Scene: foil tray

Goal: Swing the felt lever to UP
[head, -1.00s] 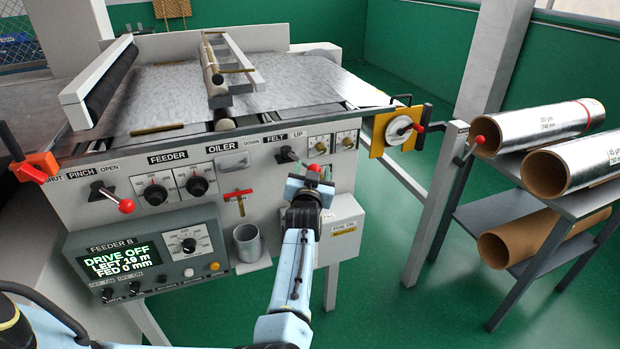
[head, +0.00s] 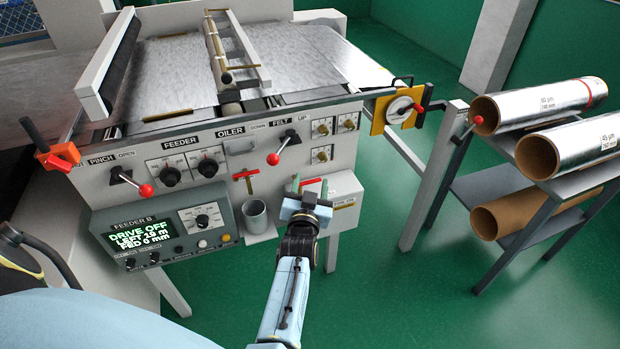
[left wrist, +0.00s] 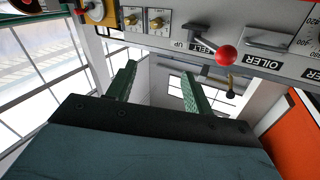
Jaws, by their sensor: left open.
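The felt lever (head: 283,145) has a dark pivot and a red ball knob. In the head view it slants down and to the left from its pivot, below the DOWN, FELT and UP labels (head: 300,118), with UP at the right. The lever also shows in the left wrist view (left wrist: 225,55), its knob to the right of my fingers. My left gripper (head: 310,183) is open and empty, below and right of the knob and apart from it. Its two green fingers show in the left wrist view (left wrist: 157,72) with nothing between them. My right gripper is not in view.
The pinch lever (head: 134,182) with another red knob is at the left of the panel. A grey cup (head: 255,216) and a white box (head: 345,200) are close to my left gripper. A yellow plate with a crank (head: 385,113) and a rack of foil rolls (head: 540,104) stand right.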

